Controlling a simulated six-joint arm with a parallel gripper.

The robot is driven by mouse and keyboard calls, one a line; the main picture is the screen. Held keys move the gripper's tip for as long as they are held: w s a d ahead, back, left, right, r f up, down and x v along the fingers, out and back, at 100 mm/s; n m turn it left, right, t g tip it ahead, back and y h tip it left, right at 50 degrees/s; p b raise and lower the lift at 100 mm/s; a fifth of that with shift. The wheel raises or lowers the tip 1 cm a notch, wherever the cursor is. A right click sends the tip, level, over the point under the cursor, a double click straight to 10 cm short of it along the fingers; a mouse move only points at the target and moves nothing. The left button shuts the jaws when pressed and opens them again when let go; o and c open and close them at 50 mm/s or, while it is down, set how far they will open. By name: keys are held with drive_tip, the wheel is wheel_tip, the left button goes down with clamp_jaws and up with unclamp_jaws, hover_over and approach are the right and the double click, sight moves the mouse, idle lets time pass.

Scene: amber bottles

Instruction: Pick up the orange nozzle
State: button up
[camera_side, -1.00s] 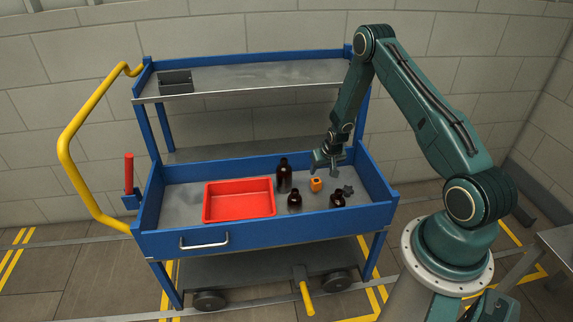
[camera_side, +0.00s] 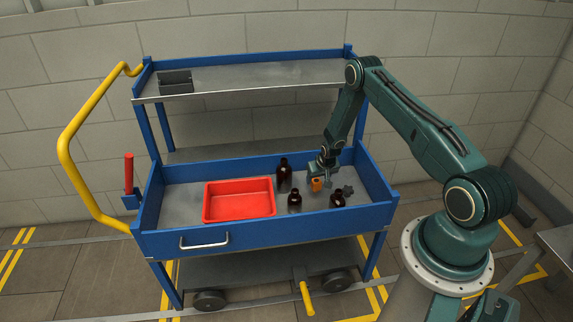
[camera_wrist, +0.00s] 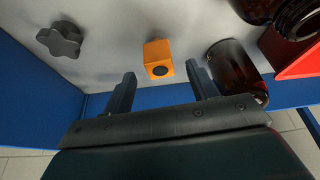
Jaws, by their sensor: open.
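The orange nozzle (camera_side: 316,184) is a small block standing on the metal shelf of the blue cart. In the wrist view the orange nozzle (camera_wrist: 158,58) has a dark round hole on the face toward me. My gripper (camera_side: 322,177) is at the nozzle in the side view and partly overlaps it. In the wrist view my gripper (camera_wrist: 158,82) is open, with one finger on each side of the nozzle's line and the nozzle just beyond the fingertips. I see no finger touching it.
More amber bottles (camera_side: 284,174) stand nearby. A dark knob (camera_wrist: 60,40) is to the left. A red tray (camera_side: 240,217) is left of the bottles. Blue cart walls (camera_side: 375,170) surround the shelf.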

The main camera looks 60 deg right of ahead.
sight(316, 181)
drive_tip(key=shift+w+f, duration=0.1)
drive_tip(key=shift+f, duration=0.1)
drive_tip(key=shift+d+f, duration=0.1)
drive_tip(key=shift+f, duration=0.05)
drive_tip(key=shift+x, duration=2.45)
drive_tip(key=shift+w, duration=0.1)
drive_tip(key=c, duration=1.1)
drive_tip(key=shift+o, duration=0.2)
wheel_tip(316, 181, up, 20)
